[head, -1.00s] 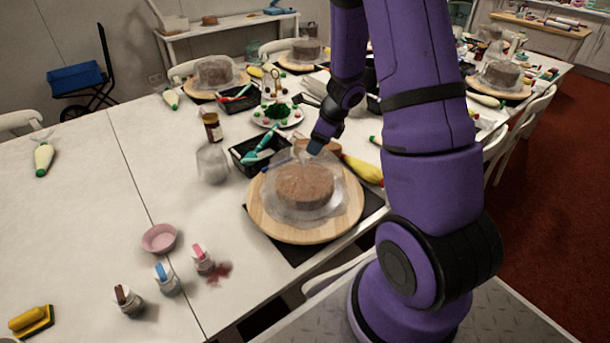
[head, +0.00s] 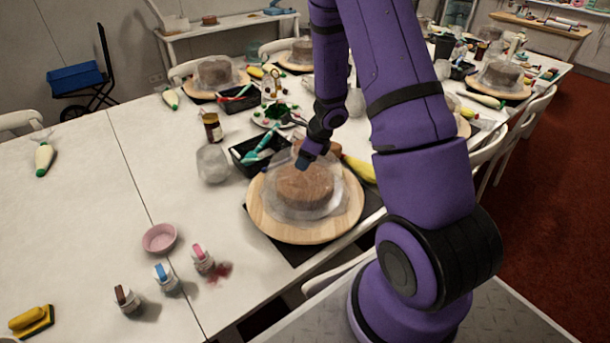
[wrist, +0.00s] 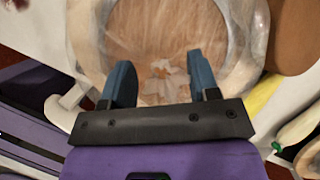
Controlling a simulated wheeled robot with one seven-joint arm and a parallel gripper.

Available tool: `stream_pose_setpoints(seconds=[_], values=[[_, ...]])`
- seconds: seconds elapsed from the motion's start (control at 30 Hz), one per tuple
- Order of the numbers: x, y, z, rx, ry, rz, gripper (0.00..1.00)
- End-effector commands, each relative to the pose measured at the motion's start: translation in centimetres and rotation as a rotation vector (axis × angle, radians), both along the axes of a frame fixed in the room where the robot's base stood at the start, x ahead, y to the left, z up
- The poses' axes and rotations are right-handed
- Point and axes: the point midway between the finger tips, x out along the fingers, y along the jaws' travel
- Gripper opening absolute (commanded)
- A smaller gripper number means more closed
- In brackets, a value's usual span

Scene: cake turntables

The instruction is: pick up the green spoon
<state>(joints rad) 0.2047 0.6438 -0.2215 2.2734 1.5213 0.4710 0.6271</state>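Teal-green utensils (head: 262,146) lie in a black tray (head: 237,157) just behind the nearest cake; I cannot tell which one is the spoon. My gripper (head: 304,162) is over the back edge of that cake, to the right of the tray. In the wrist view its two blue fingers (wrist: 162,84) are apart with nothing held between them. Below them shows the cake under clear film. No green spoon shows in the wrist view.
The brown cake (head: 304,190) sits under clear film on a round wooden turntable (head: 298,234). A clear glass (head: 212,164) and a brown jar (head: 213,127) stand left of the tray. A yellow piping bag (head: 358,168) lies to the right. The table's left part is mostly clear.

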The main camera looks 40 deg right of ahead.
Motion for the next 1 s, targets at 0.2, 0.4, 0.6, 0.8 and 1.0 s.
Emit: stream_pose_setpoints(seconds=[0.2,0.4,0.6,0.8,1.0], values=[[0.0,0.0,0.0,0.0,0.0,0.0,0.05],[0.0,0.0,0.0,0.0,0.0,0.0,0.0],[0.0,0.0,0.6,0.0,-0.001,0.002,0.0],[0.1,0.0,3.5,-0.001,-0.005,0.002,0.0],[0.1,0.0,7.0,0.0,-0.004,0.002,0.0]])
